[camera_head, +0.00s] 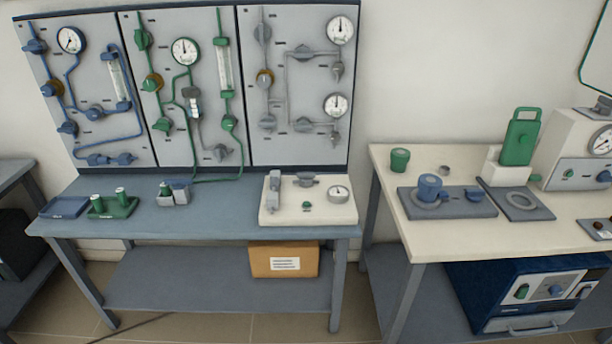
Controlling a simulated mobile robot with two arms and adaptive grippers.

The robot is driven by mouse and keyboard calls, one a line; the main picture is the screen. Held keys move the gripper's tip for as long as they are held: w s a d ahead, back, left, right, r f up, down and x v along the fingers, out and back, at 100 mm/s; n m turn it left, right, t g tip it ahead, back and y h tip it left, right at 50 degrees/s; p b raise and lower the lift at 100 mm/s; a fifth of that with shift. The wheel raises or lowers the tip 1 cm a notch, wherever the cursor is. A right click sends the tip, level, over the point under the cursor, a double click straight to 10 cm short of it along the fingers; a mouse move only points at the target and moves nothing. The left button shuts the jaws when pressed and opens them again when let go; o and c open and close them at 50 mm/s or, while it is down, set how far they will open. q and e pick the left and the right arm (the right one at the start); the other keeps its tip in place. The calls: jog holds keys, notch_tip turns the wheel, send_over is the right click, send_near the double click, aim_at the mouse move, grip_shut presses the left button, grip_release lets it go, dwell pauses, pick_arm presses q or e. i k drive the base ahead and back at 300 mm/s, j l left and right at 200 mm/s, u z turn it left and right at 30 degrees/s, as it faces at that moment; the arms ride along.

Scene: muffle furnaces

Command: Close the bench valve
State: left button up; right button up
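A white valve block (285,213) lies at the right end of the blue-grey bench. It carries a grey lever-like fitting (275,188) at its left, a grey valve handle (306,180) at its back, a round white gauge (339,194) and a small green knob (306,205). Which of these fittings is the bench valve, and whether it is open or closed, I cannot tell at this size. Neither of my grippers is in view.
Gas panels (299,150) with valves and gauges stand behind the bench (236,210). A blue tray (65,207), green rack (113,208) and grey holder (173,193) sit at its left. A cardboard box (284,260) is on the lower shelf. A white-topped table (400,234) stands right.

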aim_at(304, 177)
jog(key=i+j, duration=0.25)
jog(key=i, duration=0.2)
jog(key=i+j, duration=0.25)
jog(key=i, duration=0.2)
